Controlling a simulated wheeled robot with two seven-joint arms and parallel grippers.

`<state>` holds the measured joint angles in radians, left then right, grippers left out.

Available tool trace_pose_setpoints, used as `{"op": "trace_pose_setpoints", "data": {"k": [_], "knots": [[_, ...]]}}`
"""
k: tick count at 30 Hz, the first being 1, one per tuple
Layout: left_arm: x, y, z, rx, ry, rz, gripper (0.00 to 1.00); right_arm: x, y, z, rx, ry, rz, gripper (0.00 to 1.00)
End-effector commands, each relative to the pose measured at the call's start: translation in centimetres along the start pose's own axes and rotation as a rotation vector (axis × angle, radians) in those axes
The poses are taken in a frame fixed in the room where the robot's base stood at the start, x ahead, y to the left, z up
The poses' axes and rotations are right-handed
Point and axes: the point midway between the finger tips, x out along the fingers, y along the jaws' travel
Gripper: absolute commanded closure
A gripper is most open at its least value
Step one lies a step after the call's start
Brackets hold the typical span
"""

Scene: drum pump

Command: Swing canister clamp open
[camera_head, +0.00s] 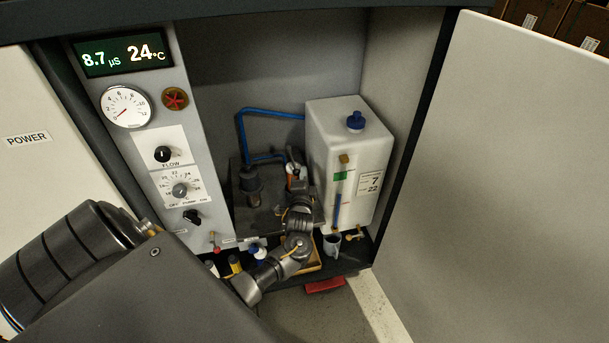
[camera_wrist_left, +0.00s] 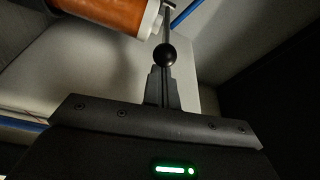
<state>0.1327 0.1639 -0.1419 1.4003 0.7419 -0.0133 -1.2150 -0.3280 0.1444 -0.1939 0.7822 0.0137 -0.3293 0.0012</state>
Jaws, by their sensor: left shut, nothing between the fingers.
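An orange canister with a white end (camera_wrist_left: 105,12) crosses the top of the left wrist view; a small part of the canister (camera_head: 294,171) shows in the head view, left of the white tank. A thin lever with a black ball knob (camera_wrist_left: 167,56) hangs beside the canister's white end; it looks like the clamp handle. My left gripper (camera_wrist_left: 162,72) is shut and empty, its fingertips close to the ball; I cannot tell whether they touch. In the head view the left gripper (camera_head: 299,190) is in front of the canister, and my wrist hides the clamp. My right gripper is not in view.
The white tank (camera_head: 370,140) with a blue cap stands right of the canister. A blue hose (camera_head: 270,112) runs behind. A control panel (camera_head: 150,130) is on the left, and an open door (camera_head: 505,190) bounds the right. A cup (camera_head: 333,244) stands low in front.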

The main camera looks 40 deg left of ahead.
Motion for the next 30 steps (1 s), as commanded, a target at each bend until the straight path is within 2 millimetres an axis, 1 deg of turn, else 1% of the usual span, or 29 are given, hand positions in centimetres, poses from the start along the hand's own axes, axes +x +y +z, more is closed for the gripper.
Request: {"op": "trace_pose_setpoints", "data": {"k": [2, 4, 6, 13, 17, 23, 30], "knots": [[-0.1, -0.2, 0.2, 0.002, 0.013, 0.003, 1.00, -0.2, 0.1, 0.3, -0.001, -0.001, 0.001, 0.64], [-0.2, -0.3, 0.5, 0.002, 0.031, 0.007, 1.00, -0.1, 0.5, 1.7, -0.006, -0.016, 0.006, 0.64], [-0.3, -0.3, 0.7, 0.000, 0.045, 0.009, 1.00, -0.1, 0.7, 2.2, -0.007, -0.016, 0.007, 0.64], [-0.5, -0.4, 1.4, -0.001, 0.090, 0.017, 1.00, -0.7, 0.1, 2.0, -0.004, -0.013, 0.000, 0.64], [-0.8, -0.7, 2.2, -0.003, 0.144, 0.027, 1.00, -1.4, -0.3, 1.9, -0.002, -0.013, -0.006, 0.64], [-1.2, -1.1, 4.3, -0.009, 0.282, 0.053, 1.00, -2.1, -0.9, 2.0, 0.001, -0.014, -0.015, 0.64], [-1.3, -1.3, 6.9, -0.021, 0.455, 0.086, 1.00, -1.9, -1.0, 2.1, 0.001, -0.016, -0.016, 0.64]]}}
